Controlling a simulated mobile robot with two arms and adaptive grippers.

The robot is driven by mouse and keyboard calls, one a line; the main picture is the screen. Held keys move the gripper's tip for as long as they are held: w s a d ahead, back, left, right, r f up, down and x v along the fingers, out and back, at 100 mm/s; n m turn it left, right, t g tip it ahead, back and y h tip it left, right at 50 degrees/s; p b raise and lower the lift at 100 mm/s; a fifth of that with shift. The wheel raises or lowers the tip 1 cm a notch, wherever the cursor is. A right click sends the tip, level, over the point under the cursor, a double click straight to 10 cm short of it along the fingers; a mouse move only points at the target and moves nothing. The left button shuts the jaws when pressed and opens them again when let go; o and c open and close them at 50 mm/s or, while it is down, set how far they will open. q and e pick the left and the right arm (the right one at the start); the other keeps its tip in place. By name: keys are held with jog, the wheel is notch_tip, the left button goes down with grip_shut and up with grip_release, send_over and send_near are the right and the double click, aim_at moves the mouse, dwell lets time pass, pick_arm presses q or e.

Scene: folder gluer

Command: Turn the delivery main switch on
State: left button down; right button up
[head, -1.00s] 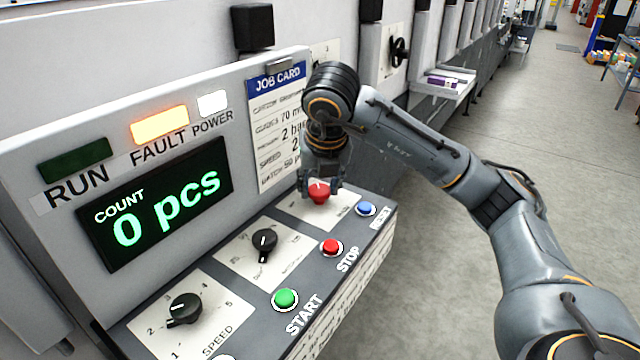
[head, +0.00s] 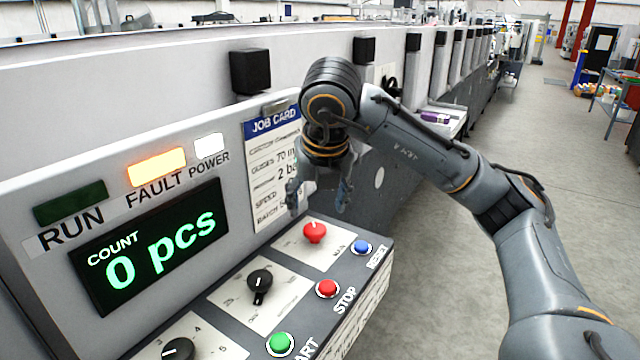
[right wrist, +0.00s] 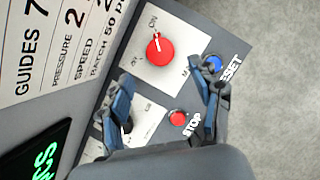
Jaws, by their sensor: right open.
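The main switch is a red rotary knob (head: 315,232) on a white plate at the far end of the sloping panel. It also shows in the right wrist view (right wrist: 160,49), where its white mark points toward the small lettering that looks like "ON". My right gripper (head: 318,206) is open and empty, just above the knob, its fingers spread apart and clear of it. In the right wrist view the open fingers (right wrist: 168,92) point toward the knob. The white POWER lamp (head: 210,144) and the orange FAULT lamp (head: 157,166) are lit; the RUN lamp (head: 71,203) is dark green. My left gripper is out of view.
Beside the knob are the blue RESET button (head: 361,247), red STOP button (head: 327,288) and green START button (head: 279,344). A black knob (head: 260,282) sits nearer. The job card (head: 273,165) hangs on the upright face behind the gripper. Open floor lies to the right.

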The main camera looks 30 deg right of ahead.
jog(key=shift+v, duration=2.5)
